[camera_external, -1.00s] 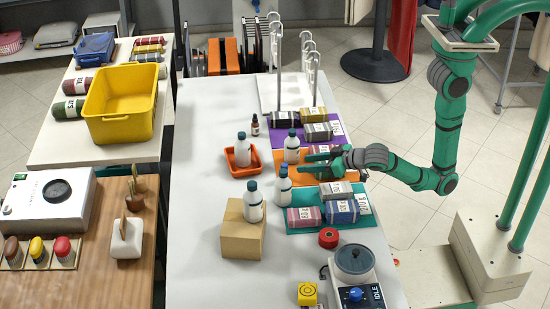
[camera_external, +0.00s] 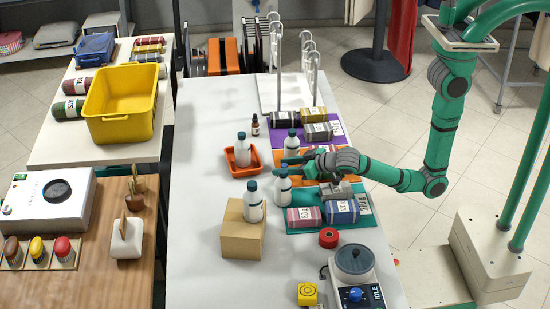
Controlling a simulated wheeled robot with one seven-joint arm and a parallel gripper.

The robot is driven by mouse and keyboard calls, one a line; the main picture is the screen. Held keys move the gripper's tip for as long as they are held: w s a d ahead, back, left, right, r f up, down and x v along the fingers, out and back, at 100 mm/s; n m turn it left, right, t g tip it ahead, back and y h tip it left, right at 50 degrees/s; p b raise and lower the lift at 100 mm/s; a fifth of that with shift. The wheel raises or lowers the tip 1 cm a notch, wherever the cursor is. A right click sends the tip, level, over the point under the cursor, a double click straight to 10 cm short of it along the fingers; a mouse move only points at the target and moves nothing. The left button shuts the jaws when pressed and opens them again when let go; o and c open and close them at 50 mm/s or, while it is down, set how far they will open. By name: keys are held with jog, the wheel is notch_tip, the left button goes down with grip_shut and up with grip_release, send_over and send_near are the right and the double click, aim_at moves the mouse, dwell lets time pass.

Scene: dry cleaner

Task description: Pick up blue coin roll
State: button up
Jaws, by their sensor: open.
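A blue striped roll with a white label (camera_external: 342,212) lies on the teal mat (camera_external: 305,226) at the table's right side; it is the closest match to the blue coin roll, though I cannot tell that it holds coins. A pink roll (camera_external: 304,217) lies just left of it and a grey roll (camera_external: 336,190) just behind it. My gripper (camera_external: 281,168) is open, pointing left over the orange mat, behind and left of the blue roll. Its fingertips overlap the white bottles in the picture; whether they touch is unclear. Nothing shows between the fingers.
White bottles stand near my fingers (camera_external: 283,187), on a cardboard box (camera_external: 243,236) and in an orange tray (camera_external: 234,172). A red tape roll (camera_external: 328,238) and a scale-like device (camera_external: 354,262) sit in front of the blue roll. The table's left strip is clear.

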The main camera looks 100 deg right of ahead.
jog(key=shift+c, duration=0.4)
grip_shut()
